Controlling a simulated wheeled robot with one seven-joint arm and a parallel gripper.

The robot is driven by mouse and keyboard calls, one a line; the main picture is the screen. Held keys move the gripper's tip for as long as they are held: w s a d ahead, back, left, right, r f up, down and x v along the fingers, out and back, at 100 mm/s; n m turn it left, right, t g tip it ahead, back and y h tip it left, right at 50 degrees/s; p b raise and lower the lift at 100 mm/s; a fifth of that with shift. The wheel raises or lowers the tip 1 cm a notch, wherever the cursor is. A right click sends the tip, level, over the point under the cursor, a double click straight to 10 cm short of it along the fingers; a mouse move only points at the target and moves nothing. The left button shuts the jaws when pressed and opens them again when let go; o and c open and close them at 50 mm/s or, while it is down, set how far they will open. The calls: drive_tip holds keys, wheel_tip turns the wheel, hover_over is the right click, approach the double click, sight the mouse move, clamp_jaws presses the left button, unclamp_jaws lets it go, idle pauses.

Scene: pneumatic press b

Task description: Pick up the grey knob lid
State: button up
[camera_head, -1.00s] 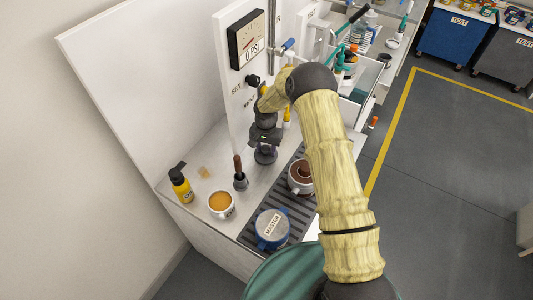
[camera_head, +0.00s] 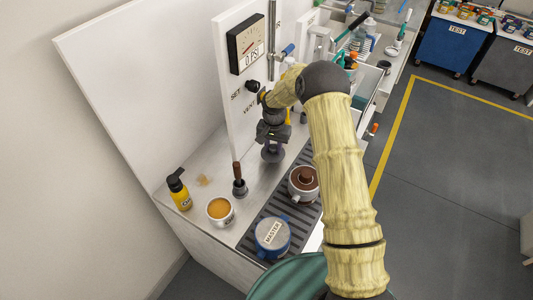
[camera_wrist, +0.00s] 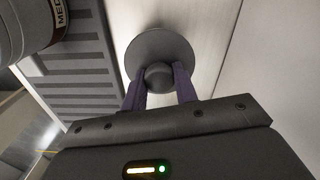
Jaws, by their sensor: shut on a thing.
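The grey knob lid (camera_wrist: 160,48) is a round flat grey disc with a ball-like knob (camera_wrist: 158,76), seen from above in the wrist view. My gripper (camera_wrist: 159,82) is shut on that knob, with one purple finger on each side. In the head view the lid (camera_head: 272,153) hangs level under my dark gripper (camera_head: 272,136), over the white bench in front of the gauge panel. It appears held clear of the bench, though the exact gap is hard to judge.
A grey slatted mat (camera_head: 252,232) carries a blue MASTER pot (camera_head: 272,238) and a pot with a brown lid (camera_head: 303,181). A dark plunger with a brown handle (camera_head: 239,186), a cup of orange content (camera_head: 220,211) and a yellow bottle (camera_head: 179,190) stand at left. The gauge panel (camera_head: 228,90) rises behind.

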drive_tip(key=w+d+b, duration=0.1)
drive_tip(key=d, duration=0.3)
drive_tip(key=w+d+b, duration=0.1)
drive_tip(key=w+d, duration=0.1)
drive_tip(key=d, duration=0.3)
drive_tip(key=w+d+b, duration=0.1)
drive_tip(key=w+d, duration=0.1)
drive_tip(key=d, duration=0.2)
drive_tip(key=shift+d+f, duration=0.1)
drive_tip(key=shift+d, duration=0.1)
drive_tip(key=shift+w+d, duration=0.25)
drive_tip(key=shift+d, duration=0.15)
